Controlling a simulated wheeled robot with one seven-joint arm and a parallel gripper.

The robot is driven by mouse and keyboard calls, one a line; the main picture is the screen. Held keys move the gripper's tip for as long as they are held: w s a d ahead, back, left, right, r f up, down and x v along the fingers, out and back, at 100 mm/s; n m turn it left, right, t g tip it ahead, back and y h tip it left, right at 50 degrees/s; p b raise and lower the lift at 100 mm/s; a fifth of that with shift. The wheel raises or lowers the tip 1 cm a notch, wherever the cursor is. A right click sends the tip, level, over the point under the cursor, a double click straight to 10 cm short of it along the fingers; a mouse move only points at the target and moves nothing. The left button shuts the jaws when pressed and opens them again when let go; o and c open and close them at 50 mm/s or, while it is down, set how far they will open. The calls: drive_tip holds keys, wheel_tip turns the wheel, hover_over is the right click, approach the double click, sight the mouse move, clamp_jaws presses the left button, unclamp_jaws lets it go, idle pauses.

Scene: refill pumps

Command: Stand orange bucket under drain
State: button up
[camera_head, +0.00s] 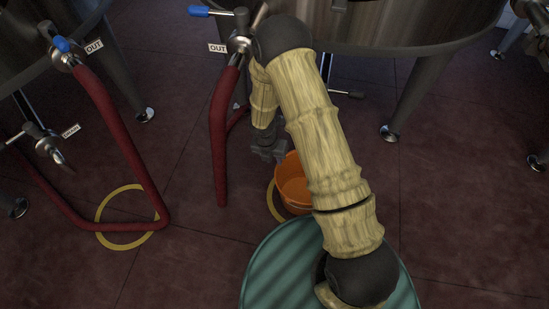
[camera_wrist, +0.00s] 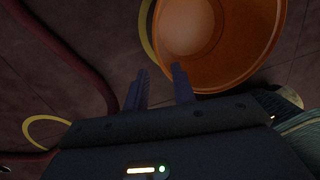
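The orange bucket (camera_head: 291,190) stands on the floor in the head view, partly behind my arm. In the wrist view I look into the open bucket (camera_wrist: 215,40) at the top. My gripper (camera_head: 267,152) is above the bucket's back left side. In the wrist view my gripper (camera_wrist: 161,80) has its two fingers apart. One finger overlaps the bucket and the other is outside its rim; I cannot tell whether either touches. A valve (camera_head: 45,147) labelled DRAIN is at the left tank. The right tank's drain is mostly hidden behind my arm.
A yellow floor ring (camera_head: 275,200) shows beside the bucket. Another yellow ring (camera_head: 127,218) is at left, crossed by a red hose (camera_head: 122,138). A second red hose (camera_head: 219,140) hangs left of my gripper. Tank legs (camera_head: 412,95) stand behind.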

idle(0.5)
drive_tip(key=s+d+r+m, duration=0.2)
drive_tip(key=d+r+m, duration=0.1)
drive_tip(key=r+m, duration=0.5)
drive_tip(key=s+d+r+m, duration=0.1)
drive_tip(key=d+r+m, duration=0.3)
drive_tip(key=r+m, duration=0.4)
drive_tip(key=s+d+r+m+t+y, duration=0.1)
drive_tip(key=s+d+r+m+t, duration=0.1)
drive_tip(key=s+r+m, duration=0.8)
wheel_tip(320, 180, up, 2)
drive_tip(key=d+m, duration=0.1)
drive_tip(key=m, duration=0.4)
drive_tip(key=shift+d+m+y, duration=0.25)
drive_tip(key=shift+m+y, duration=0.05)
drive_tip(key=shift+y, duration=0.1)
